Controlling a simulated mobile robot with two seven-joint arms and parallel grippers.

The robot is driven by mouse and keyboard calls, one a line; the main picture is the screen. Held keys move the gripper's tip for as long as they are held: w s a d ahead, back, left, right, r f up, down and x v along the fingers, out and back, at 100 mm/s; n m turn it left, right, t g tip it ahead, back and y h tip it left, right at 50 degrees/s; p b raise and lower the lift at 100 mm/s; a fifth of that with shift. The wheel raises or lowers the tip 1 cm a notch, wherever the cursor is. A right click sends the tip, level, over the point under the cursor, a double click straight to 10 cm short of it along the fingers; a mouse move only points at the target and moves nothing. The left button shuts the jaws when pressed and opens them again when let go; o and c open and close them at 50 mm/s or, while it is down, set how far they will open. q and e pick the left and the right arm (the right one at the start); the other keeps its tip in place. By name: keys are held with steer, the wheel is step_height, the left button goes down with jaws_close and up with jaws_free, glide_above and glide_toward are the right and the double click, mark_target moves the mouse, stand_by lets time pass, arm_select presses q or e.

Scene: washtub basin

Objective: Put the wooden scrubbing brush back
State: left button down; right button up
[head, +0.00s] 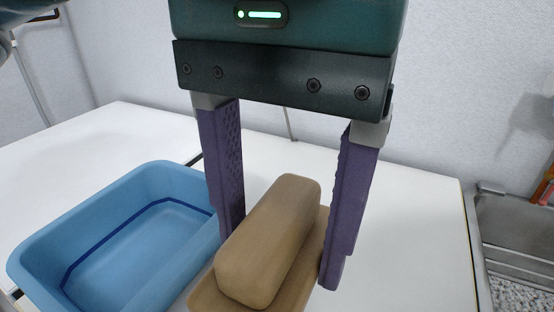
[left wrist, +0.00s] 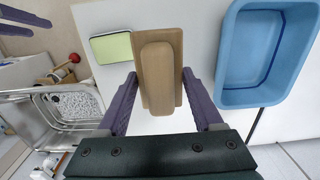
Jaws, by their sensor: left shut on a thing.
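The wooden scrubbing brush (head: 268,240), a rounded tan block, lies over a wider flat wooden piece (head: 207,298). The brush shows in the left wrist view (left wrist: 157,75) with the flat piece (left wrist: 173,38) beneath. I cannot tell whether the two are joined or whether they touch the table. My left gripper (head: 280,258) points down with its purple fingers on both sides of the brush, shut on it. The fingers hide part of its sides. In the left wrist view, purple fingers of my right gripper (left wrist: 38,26) show at the top left corner, too partial to tell their state.
A blue basin (head: 25,262) stands on the white table (head: 420,225), left of the brush. A green-topped rectangular item (left wrist: 112,48) lies on the brush's other side. A metal sink (head: 500,240) is at the right. White table is clear between brush and sink in the head view.

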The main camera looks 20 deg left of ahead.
mark_target(279, 299)
arm_select(q)
step_height(279, 299, down, 15)
steer(key=b, duration=0.3)
steer(key=shift+s+f, duration=0.1)
steer(key=shift+a+f+b, duration=0.1)
steer(key=shift+f+b, duration=0.65)
steer(key=shift+f, duration=1.7)
steer(key=shift+c, duration=0.2)
jaws_free()
steer(key=shift+f, duration=0.15)
step_height(279, 299, up, 12)
steer(key=shift+r+p, duration=0.2)
steer(key=shift+p, duration=1.05)
